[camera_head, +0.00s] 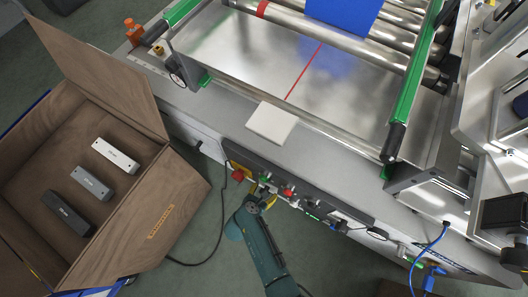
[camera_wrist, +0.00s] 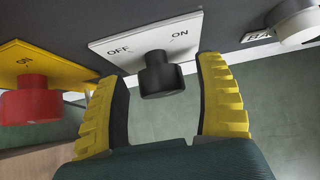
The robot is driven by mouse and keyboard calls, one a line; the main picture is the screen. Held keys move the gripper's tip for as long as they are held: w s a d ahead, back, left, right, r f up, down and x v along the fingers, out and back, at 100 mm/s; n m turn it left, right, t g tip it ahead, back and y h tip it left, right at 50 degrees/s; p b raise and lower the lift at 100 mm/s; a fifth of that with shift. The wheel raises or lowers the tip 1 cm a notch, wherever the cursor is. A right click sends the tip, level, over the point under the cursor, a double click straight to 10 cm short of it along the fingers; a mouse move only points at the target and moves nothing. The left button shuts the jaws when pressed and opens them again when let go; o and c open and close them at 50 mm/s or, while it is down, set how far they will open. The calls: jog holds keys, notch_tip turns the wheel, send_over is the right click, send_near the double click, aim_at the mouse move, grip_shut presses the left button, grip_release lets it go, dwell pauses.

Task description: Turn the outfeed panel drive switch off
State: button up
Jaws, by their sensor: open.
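The switch is a black round knob (camera_wrist: 158,76) on a white plate (camera_wrist: 117,48) marked OFF on the left and ON on the right, in the wrist view. I cannot tell which mark the knob points to. My gripper (camera_wrist: 161,68) is open, its yellow fingers on either side of the knob with a visible gap on each side. In the head view my gripper (camera_head: 263,197) is at the dark control panel (camera_head: 332,210) on the front of the machine, and it hides the knob there.
Left of the switch is a red button (camera_wrist: 28,103) on a yellow plate (camera_wrist: 55,66); right of it is a pale knob (camera_wrist: 296,22). An open brown box (camera_head: 45,145) with several small blocks stands at left. A white slab (camera_head: 271,123) lies above the panel. A black cable hangs nearby.

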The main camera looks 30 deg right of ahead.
jog(key=shift+s, duration=0.1)
jog(key=c, duration=1.2)
jog(key=shift+o, duration=0.2)
jog(key=shift+g, duration=0.3)
jog(key=n+g+h+b, duration=0.2)
jog(key=b, duration=0.1)
jog(key=shift+w+a+f+g, duration=0.1)
jog(key=shift+w+f+g, duration=0.1)
jog(key=shift+f+g, duration=0.1)
jog(key=shift+s+r+n+g+h+b, duration=0.1)
jog(key=shift+r+n+g+h+b, duration=0.1)
jog(key=shift+n+g+h+b, duration=0.45)
jog(key=shift+g+b, duration=0.25)
jog(key=shift+b, duration=0.1)
jog(key=o, duration=1.2)
jog(key=shift+c, duration=0.2)
jog(key=shift+r, duration=0.15)
